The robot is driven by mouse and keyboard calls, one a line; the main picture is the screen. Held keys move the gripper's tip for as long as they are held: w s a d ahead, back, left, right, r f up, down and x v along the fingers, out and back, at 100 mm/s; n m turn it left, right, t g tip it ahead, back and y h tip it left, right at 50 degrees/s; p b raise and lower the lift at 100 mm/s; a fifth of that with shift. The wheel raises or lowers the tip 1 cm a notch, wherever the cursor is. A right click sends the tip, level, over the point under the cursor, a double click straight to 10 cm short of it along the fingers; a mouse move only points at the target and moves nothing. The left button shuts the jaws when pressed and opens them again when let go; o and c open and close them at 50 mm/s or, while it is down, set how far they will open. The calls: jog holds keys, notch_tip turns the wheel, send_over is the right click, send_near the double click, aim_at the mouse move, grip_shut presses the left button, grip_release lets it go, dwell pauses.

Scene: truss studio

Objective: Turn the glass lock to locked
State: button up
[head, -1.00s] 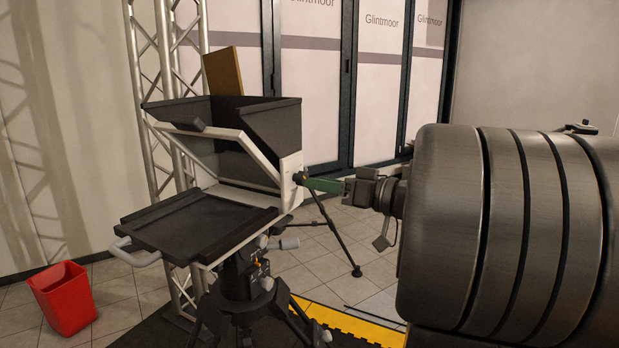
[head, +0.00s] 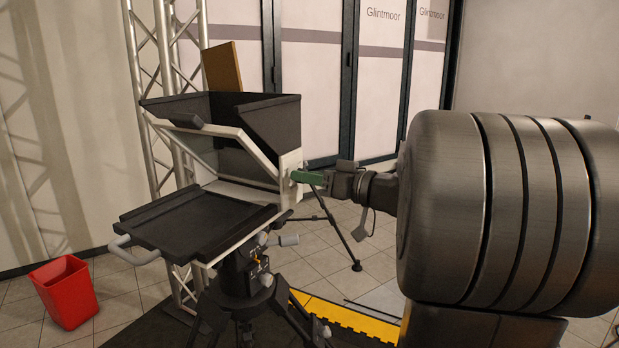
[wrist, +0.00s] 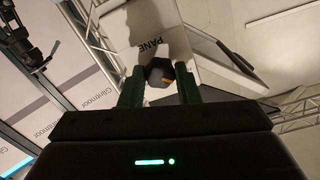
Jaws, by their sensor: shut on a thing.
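In the head view, my gripper (head: 294,176) reaches the panel from the right and hides most of the knob. The tilted glass (head: 222,150) sits in the white frame under the black hood (head: 255,118). The panel's lettering is only partly readable in the wrist view.
The teleprompter stands on a black tripod (head: 250,285). A truss tower (head: 170,60) rises close behind it. A red bin (head: 66,292) is on the floor at left. Folding panels (head: 310,80) stand behind.

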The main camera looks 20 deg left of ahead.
jog(key=shift+m, duration=0.4)
jog(key=shift+m+p, duration=1.6)
jog(key=shift+m, duration=6.9)
jog(key=shift+f, duration=0.1)
jog(key=o, duration=1)
